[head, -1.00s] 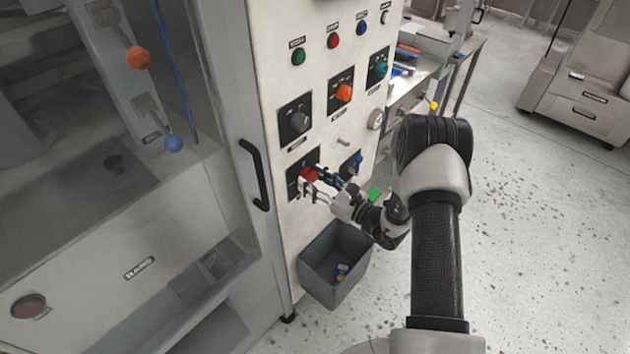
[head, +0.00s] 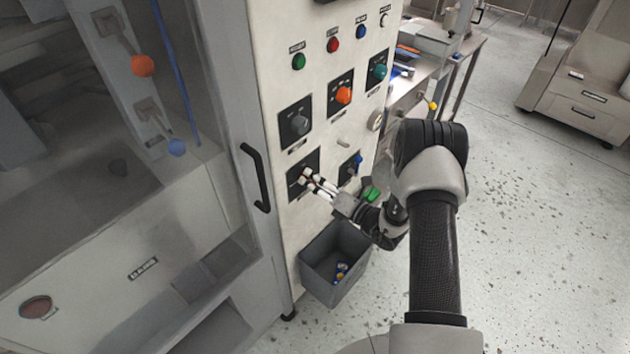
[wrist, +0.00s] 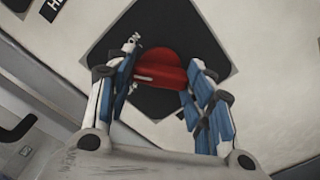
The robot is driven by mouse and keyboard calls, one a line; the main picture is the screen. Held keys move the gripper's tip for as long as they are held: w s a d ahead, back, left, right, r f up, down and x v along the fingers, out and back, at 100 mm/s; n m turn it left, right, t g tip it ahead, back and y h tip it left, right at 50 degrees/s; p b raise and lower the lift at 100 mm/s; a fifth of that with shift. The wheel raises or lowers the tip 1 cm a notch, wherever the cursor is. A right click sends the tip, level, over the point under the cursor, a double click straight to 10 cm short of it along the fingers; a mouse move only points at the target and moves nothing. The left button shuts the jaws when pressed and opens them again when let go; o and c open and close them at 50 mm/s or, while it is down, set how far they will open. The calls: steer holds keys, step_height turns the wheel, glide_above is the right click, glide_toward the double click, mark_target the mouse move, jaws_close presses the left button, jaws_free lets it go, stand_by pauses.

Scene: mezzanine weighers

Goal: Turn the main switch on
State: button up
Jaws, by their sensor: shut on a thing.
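The main switch is a red knob (wrist: 165,68) on a black square plate (wrist: 160,20) in the wrist view. A pale mark on the knob points to its left side, and small white lettering is partly hidden by the left finger. My gripper (wrist: 160,75) has one finger on each side of the knob and is shut on it. In the head view my gripper (head: 308,178) is at the lower left plate (head: 313,159) of the panel, and its fingers hide most or all of the knob.
Other knobs sit close by: grey (head: 299,124), orange (head: 343,95), teal (head: 379,70) and a blue switch (head: 357,163). A black door handle (head: 256,178) stands out to the left.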

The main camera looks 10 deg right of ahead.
steer(key=m, duration=0.3)
steer(key=shift+m+p, duration=0.35)
steer(key=shift+m, duration=1.75)
steer(key=shift+p, duration=0.3)
steer(key=o, duration=1.1)
steer(key=shift+c, duration=0.2)
steer(key=v, duration=1.2)
